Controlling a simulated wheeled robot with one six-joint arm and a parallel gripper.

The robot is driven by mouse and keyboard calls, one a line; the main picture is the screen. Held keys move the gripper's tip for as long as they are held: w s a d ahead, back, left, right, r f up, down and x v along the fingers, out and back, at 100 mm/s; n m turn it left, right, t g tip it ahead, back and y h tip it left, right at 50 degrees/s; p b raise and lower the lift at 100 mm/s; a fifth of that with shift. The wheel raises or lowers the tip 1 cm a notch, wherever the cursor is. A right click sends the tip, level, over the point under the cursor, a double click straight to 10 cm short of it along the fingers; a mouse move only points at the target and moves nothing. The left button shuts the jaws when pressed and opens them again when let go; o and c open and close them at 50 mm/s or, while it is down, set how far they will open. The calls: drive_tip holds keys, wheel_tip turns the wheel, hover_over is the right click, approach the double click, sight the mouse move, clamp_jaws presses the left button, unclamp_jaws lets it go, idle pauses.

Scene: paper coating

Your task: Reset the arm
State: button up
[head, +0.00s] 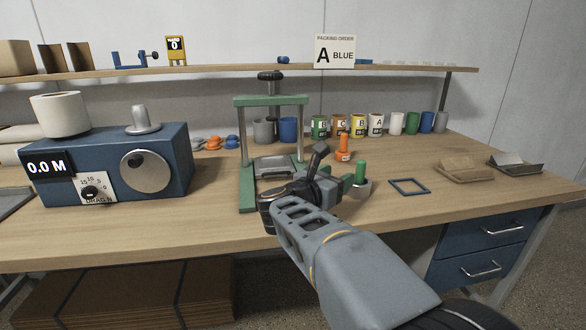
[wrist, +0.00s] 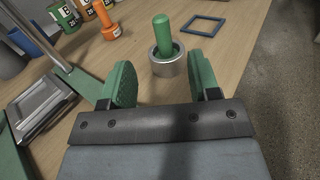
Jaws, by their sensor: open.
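My gripper (wrist: 167,86) is open and empty in the wrist view, its two green-padded fingers apart. A green-handled tool in a metal cup (wrist: 165,52) stands upright just beyond the fingers, apart from them. In the head view my gripper (head: 322,165) is above the front of the bench, right of the green press frame (head: 243,150). The green-handled tool (head: 361,172) stands just right of it. My wrist hides part of the press base.
A blue machine (head: 170,150) with a 0.0 M display stands left on the bench (head: 200,225). An orange weight-like piece (head: 343,147), several jars and cups stand behind. A dark square frame (head: 409,187) and two trays lie right. A shelf (head: 210,73) runs above.

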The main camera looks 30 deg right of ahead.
drive_tip(key=w+a+r+n+t+y+p, duration=0.4)
drive_tip(key=a+r+n+t+y+p, duration=0.25)
drive_tip(key=n, duration=0.75)
drive_tip(key=w+a+r+n+t+y+p, duration=0.45)
drive_tip(key=a+n+y+p, duration=0.35)
drive_tip(key=n, duration=0.5)
drive_tip(key=s+a+f+n+g+y+p, duration=0.2)
drive_tip(key=s+a+n+g+y+p, duration=0.55)
drive_tip(key=n, duration=0.75)
drive_tip(key=s+a+f+n+g+h+p, duration=0.1)
drive_tip(key=s+n+g+h+p, duration=0.2)
drive_tip(key=s+n+p, duration=0.3)
drive_tip(key=s+n+h, duration=0.1)
drive_tip(key=s+n, duration=0.1)
drive_tip(key=n, duration=0.1)
drive_tip(key=shift+s+g, duration=0.15)
drive_tip(key=shift+g, duration=0.2)
